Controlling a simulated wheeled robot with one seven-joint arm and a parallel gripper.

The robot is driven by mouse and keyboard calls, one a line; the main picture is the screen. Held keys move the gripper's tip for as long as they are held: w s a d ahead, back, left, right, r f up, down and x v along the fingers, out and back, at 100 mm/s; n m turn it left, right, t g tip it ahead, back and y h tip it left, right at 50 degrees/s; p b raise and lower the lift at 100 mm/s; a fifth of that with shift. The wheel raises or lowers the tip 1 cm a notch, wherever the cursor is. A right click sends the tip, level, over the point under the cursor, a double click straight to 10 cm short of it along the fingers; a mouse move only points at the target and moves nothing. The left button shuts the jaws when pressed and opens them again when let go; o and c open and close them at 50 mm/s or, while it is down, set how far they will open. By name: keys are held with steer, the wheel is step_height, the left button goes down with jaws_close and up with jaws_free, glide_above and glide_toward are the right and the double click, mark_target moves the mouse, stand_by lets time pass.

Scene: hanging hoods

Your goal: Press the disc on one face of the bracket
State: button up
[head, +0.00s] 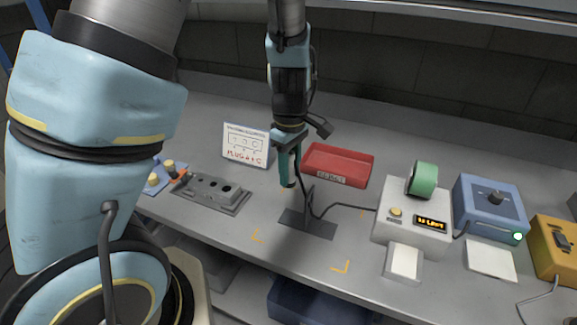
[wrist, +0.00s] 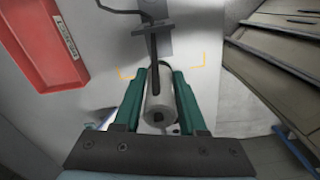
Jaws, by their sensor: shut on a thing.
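The dark bracket (head: 309,205) is an upright plate on a flat base on the bench, and a cable runs from it to a grey box. In the wrist view the bracket's upright (wrist: 153,45) stands just beyond my fingers. I cannot make out a disc on either face. My gripper (head: 288,182) points down, just left of the bracket's upright in the head view. I cannot tell whether the cylinder touches the bracket.
A red tray (head: 338,165) lies behind the bracket. A grey box (head: 408,222) with a display and green roll stands right, beside a blue box (head: 490,208) and a yellow box (head: 556,245).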

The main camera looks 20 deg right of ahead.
step_height(320, 180, down, 3)
steer(key=shift+r+b, duration=0.1)
steer(key=shift+b, duration=0.6)
step_height(320, 180, down, 9)
steer(key=b, duration=0.9)
steer(key=shift+f, duration=0.2)
stand_by(1.0)
stand_by(0.5)
step_height(320, 180, up, 7)
steer(key=p, duration=0.7)
stand_by(0.3)
